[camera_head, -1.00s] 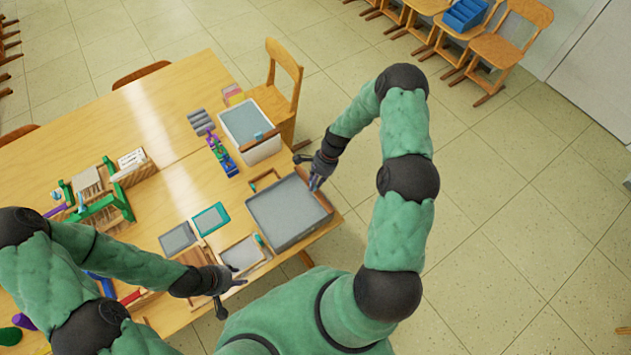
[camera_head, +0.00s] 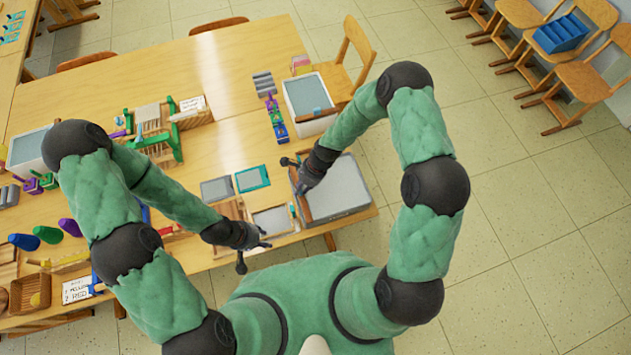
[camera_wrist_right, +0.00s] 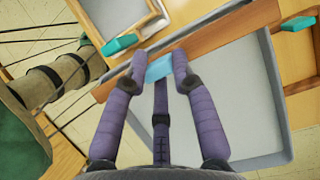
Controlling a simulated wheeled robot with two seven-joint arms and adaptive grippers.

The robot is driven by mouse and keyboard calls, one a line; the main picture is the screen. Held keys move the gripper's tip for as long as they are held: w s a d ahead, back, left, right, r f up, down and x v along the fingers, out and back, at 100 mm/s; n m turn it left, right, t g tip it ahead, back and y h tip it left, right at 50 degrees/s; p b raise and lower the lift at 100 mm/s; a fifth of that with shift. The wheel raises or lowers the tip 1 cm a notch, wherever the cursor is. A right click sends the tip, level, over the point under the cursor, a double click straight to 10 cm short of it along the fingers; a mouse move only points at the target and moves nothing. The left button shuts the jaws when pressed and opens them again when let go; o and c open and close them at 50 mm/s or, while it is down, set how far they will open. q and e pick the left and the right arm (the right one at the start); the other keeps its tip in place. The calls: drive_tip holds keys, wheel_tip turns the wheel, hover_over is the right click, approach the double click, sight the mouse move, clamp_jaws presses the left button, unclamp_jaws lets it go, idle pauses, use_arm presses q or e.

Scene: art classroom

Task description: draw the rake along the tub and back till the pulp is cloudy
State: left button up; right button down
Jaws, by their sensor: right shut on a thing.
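The tub (camera_head: 348,206), a grey rectangular basin with flat pale grey pulp, stands at the table's near right corner. Whether the pulp is cloudy I cannot tell. The rake (camera_wrist_right: 212,42) shows as a long wooden bar across the tub's left end, with a light blue grip (camera_wrist_right: 158,70). My right gripper (camera_wrist_right: 158,64) is shut on that grip; in the head view it hangs over the tub's left side, partly hiding the rake. My left gripper (camera_head: 255,251) is open and empty near the table's front edge, left of the tub.
A wooden frame (camera_head: 253,218) with a grey screen lies left of the tub, a teal-edged screen (camera_head: 252,179) behind it. A second, white tub (camera_head: 318,127) stands farther back. Bare tabletop (camera_head: 225,65) lies at the back.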

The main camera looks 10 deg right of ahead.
drive_tip(key=shift+s+a, duration=0.35)
drive_tip(key=shift+a, duration=0.05)
drive_tip(key=c, duration=1)
unclamp_jaws()
drive_tip(key=shift+a, duration=0.1)
drive_tip(key=shift+o, duration=0.2)
drive_tip(key=shift+w+a, duration=0.1)
drive_tip(key=shift+a, duration=0.15)
drive_tip(key=shift+w+d+r, duration=0.1)
drive_tip(key=shift+d+r, duration=0.1)
drive_tip(key=shift+d, duration=0.1)
drive_tip(key=v, duration=1.1)
drive_tip(key=shift+r, duration=0.2)
